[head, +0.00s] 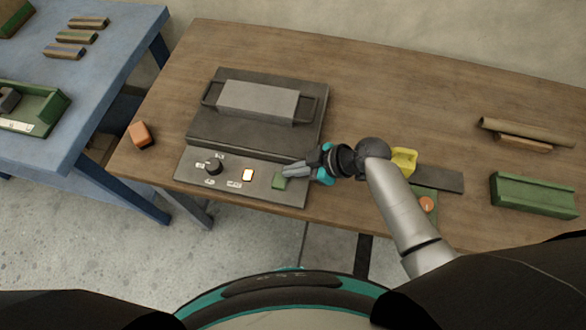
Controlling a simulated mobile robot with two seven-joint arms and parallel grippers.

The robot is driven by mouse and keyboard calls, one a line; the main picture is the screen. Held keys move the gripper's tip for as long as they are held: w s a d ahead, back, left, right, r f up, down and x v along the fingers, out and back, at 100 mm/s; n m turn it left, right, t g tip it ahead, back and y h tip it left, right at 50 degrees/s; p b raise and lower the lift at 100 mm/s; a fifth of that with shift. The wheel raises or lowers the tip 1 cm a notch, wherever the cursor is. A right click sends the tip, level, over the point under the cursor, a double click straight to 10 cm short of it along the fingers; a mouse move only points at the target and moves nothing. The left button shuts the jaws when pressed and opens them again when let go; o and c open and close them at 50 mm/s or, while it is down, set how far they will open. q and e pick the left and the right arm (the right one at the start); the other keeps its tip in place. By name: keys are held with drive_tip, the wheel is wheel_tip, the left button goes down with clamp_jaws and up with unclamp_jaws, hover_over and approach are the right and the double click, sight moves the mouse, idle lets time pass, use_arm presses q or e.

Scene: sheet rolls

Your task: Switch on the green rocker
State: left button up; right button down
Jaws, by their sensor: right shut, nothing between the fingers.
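The green rocker (279,182) sits on the dark control panel (262,193) at the front edge of the wooden table. My right gripper (285,172) is shut and empty, with its fingertips just above or at the top edge of the green rocker. I cannot tell whether they touch. Its fingers hide part of the panel behind the rocker. I cannot tell from this view which way the rocker is tipped. My left gripper is not in view.
A black knob (214,167) and a lit white switch (248,175) share the panel. Behind it stands a grey machine (257,100) with a handle. An orange block (141,135) is left; a green tray (533,195) is right. A blue table (100,75) stands further left.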

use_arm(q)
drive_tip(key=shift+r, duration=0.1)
use_arm(e)
drive_tip(key=shift+s, duration=0.2)
drive_tip(key=shift+s+a+r+p, duration=0.2)
drive_tip(key=shift+s+r+p, duration=0.05)
drive_tip(key=shift+s+p, duration=0.4)
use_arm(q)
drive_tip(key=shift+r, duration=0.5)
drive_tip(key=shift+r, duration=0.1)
use_arm(e)
drive_tip(key=shift+w+r, duration=0.1)
drive_tip(key=shift+r, duration=0.05)
